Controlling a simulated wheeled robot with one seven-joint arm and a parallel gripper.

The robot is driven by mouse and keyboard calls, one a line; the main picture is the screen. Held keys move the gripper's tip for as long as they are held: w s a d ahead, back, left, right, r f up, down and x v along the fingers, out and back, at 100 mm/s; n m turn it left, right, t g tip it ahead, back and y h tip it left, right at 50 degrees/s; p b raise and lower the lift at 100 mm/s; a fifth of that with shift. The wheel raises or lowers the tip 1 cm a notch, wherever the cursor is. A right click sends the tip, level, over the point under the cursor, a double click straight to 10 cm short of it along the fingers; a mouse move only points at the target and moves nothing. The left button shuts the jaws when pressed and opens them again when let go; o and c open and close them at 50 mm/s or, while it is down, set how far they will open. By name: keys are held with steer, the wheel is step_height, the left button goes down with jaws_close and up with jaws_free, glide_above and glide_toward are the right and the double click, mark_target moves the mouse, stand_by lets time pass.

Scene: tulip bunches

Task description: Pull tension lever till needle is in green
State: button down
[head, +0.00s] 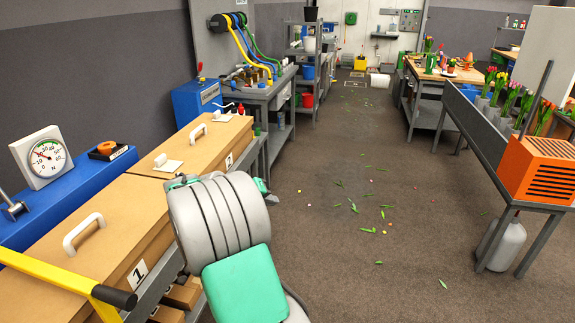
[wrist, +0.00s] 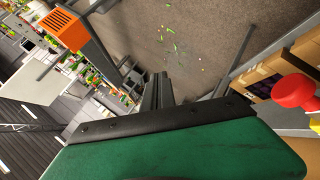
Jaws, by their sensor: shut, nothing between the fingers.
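A white dial gauge (head: 47,157) marked N stands on a blue beam at the left in the head view. Its red needle points to the upper left; the coloured zones are too small to read surely. A yellow bar with a black grip (head: 114,297) reaches in at the lower left and looks like the tension lever. A metal rod fitting (head: 14,208) sits below the gauge. In the wrist view my gripper (wrist: 158,90) shows as dark fingers close together, shut and empty, touching nothing visible.
Wooden boxes with white handles (head: 84,233) line the left, beside my arm. A red knob (wrist: 295,91) is at the right of the wrist view. An orange slatted box (head: 537,168) stands on the right-hand table. The middle floor is open, with scattered leaves.

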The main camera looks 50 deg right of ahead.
steer(key=s+a+f+n+y, duration=0.1)
steer(key=s+a+f+y, duration=0.15)
steer(key=a, duration=0.55)
steer(key=s+a+f+y, duration=0.1)
steer(key=a+f+y, duration=0.25)
steer(key=a, duration=0.45)
steer(key=s+a+f+n+y, duration=0.1)
steer(key=s+a+f+y, duration=0.15)
steer(key=a, duration=0.55)
steer(key=s+a+r+n+t+y, duration=0.1)
steer(key=s+a+r+n, duration=0.1)
steer(key=a, duration=0.6)
steer(key=s+a+r+n+t+y, duration=0.1)
steer(key=s+a+r+n+t, duration=0.1)
steer(key=a, duration=0.7)
step_height(320, 180, up, 2)
steer(key=shift+s+a+r+n+t, duration=0.25)
steer(key=shift+s+a+n+t, duration=0.05)
steer(key=shift+s+n, duration=0.35)
